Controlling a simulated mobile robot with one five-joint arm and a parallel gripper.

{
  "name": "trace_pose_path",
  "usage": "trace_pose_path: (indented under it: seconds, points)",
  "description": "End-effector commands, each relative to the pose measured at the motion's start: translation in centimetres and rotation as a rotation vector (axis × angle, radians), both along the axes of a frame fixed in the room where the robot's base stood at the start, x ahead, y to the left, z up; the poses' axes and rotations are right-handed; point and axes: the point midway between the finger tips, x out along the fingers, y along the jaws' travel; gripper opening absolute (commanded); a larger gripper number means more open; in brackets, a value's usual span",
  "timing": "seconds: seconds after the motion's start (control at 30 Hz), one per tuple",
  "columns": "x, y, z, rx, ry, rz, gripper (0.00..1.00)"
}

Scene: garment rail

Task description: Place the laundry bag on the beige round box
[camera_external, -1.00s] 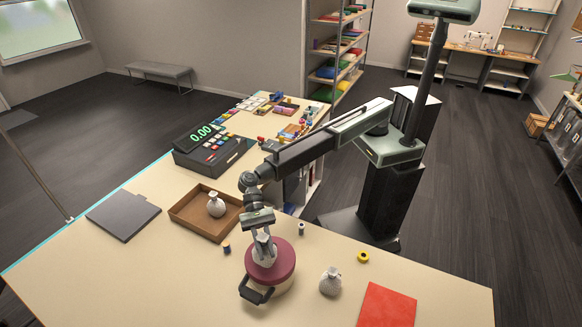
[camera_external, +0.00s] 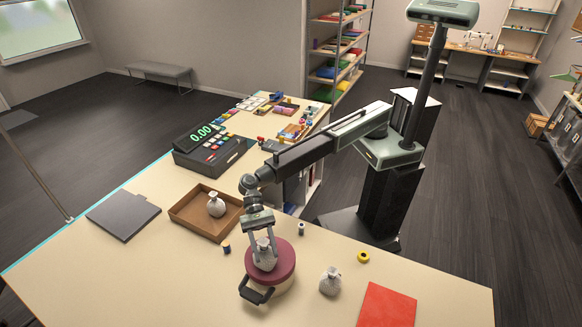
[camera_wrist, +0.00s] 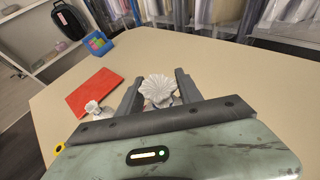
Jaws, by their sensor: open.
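A whitish laundry bag with a gathered top (camera_external: 265,258) rests upright on the dark red lid of the beige round box (camera_external: 283,284). The bag's ruffled top also shows in the wrist view (camera_wrist: 158,88). My gripper (camera_external: 264,248) is open above the box, with one finger on each side of the bag. In the wrist view the fingers stand apart, with the bag between them. The box itself is hidden there.
A similar bag (camera_external: 330,281) stands on the table to the right, near a red sheet (camera_external: 387,305). Another bag (camera_external: 216,204) sits in the brown tray (camera_external: 190,226).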

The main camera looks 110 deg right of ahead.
Motion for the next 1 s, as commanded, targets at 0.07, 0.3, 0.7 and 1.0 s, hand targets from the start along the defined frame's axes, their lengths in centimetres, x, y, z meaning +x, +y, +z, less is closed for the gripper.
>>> trace_pose_path:
  seconds: [0.07, 0.3, 0.7, 1.0]
  points:
    - [-0.1, -1.8, 1.2, 0.000, 0.000, -0.003, 0.42]
    - [-0.1, -7.3, 3.5, 0.000, 0.000, -0.002, 0.42]
    - [0.0, -10.3, 4.3, 0.000, -0.001, -0.001, 0.42]
    - [-1.9, -14.0, 2.2, -0.095, -0.138, 0.050, 0.42]
